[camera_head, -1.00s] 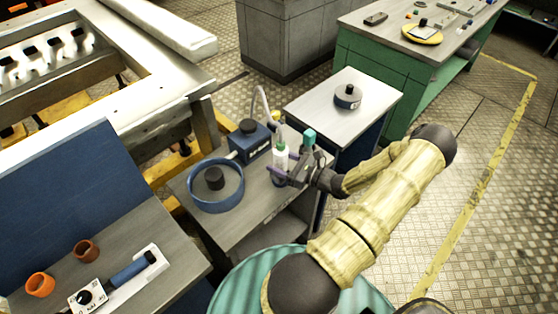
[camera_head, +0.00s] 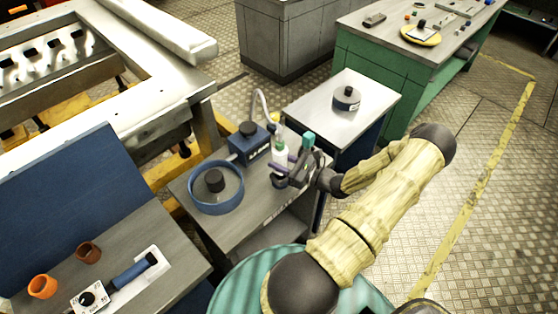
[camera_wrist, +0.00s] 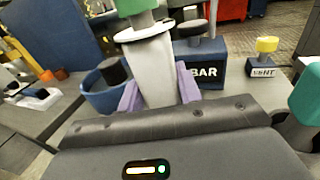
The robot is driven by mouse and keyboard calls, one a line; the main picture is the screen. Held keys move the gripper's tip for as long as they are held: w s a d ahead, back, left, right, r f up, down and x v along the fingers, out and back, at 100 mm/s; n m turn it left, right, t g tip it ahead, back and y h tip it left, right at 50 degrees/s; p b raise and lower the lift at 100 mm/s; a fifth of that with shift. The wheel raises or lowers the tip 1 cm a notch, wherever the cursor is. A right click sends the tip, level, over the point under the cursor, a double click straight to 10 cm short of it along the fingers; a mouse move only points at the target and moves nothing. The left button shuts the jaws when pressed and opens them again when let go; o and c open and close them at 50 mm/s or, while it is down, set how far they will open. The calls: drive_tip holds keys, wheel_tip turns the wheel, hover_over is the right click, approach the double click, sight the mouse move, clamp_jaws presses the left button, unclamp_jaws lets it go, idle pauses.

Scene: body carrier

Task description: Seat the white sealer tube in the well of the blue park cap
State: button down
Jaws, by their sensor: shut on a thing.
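The white sealer tube (camera_head: 279,159) has a green collar and a pale nozzle and stands roughly upright over the grey bench. My gripper (camera_head: 283,166), with purple fingers, is shut on it from the right. In the wrist view the tube (camera_wrist: 153,72) stands between the purple fingers, its lower end hidden by the gripper body. A small dark blue shape, apparently the park cap (camera_head: 279,182), shows directly below the tube in the head view. I cannot tell whether the tube's end is inside its well or just above it.
A round blue tray (camera_head: 216,206) with a black knob is to the left. A teal-topped object (camera_head: 308,139) is close to my gripper's right. A yellow-topped VENT block (camera_wrist: 264,60) stands farther back.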

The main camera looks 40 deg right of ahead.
drive_tip(key=shift+r+p, duration=0.7)
drive_tip(key=shift+r, duration=0.2)
drive_tip(key=shift+s, duration=0.15)
drive_tip(key=s+d+p, duration=0.1)
drive_tip(key=s+p, duration=0.1)
drive_tip(key=s, duration=1.3)
drive_tip(key=shift+s, duration=0.35)
idle(0.9)
drive_tip(key=shift+d+f, duration=0.1)
idle(0.5)
